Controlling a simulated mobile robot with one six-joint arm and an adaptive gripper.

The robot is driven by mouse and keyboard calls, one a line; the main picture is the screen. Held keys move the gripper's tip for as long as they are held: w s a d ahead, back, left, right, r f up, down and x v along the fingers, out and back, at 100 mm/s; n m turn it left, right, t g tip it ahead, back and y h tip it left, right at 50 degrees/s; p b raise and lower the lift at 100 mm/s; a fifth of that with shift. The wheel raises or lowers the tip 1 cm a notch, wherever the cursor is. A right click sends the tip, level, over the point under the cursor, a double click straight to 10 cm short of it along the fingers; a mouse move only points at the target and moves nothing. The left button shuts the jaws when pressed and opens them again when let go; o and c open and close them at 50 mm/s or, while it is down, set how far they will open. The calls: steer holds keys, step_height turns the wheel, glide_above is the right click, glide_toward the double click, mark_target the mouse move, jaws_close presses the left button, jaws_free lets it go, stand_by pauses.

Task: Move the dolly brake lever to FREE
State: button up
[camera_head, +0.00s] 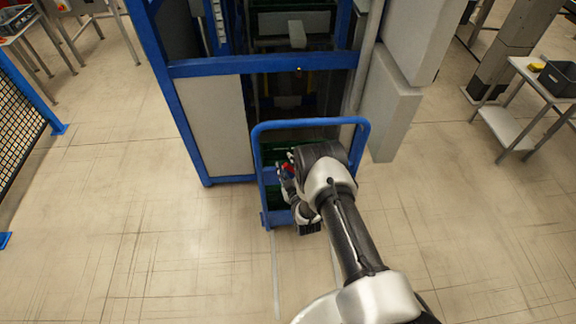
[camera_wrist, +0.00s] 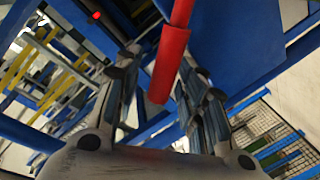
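The dolly brake lever is a red rod (camera_wrist: 170,62). In the wrist view it runs from the top edge down between my two fingers, its blunt end towards the palm. My gripper (camera_wrist: 160,68) is open around it, with a gap seen on the left side; contact on the right is unclear. In the head view a small red part of the lever (camera_head: 287,168) shows at my gripper (camera_head: 284,182), in front of the blue-framed dolly (camera_head: 310,123). My arm hides part of the dolly. No FREE marking can be read.
A tall blue frame (camera_head: 260,66) with grey panels stands behind the dolly. A grey block (camera_head: 395,105) is at its right. A side table with a dark bin (camera_head: 560,77) stands far right, and a mesh fence (camera_head: 15,110) far left. The floor on both sides is clear.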

steer(key=s+d, duration=0.1)
steer(key=s, duration=0.6)
steer(key=shift+s+r, duration=0.3)
steer(key=shift+r, duration=0.15)
steer(key=shift+d, duration=0.1)
steer(key=shift+c, duration=0.2)
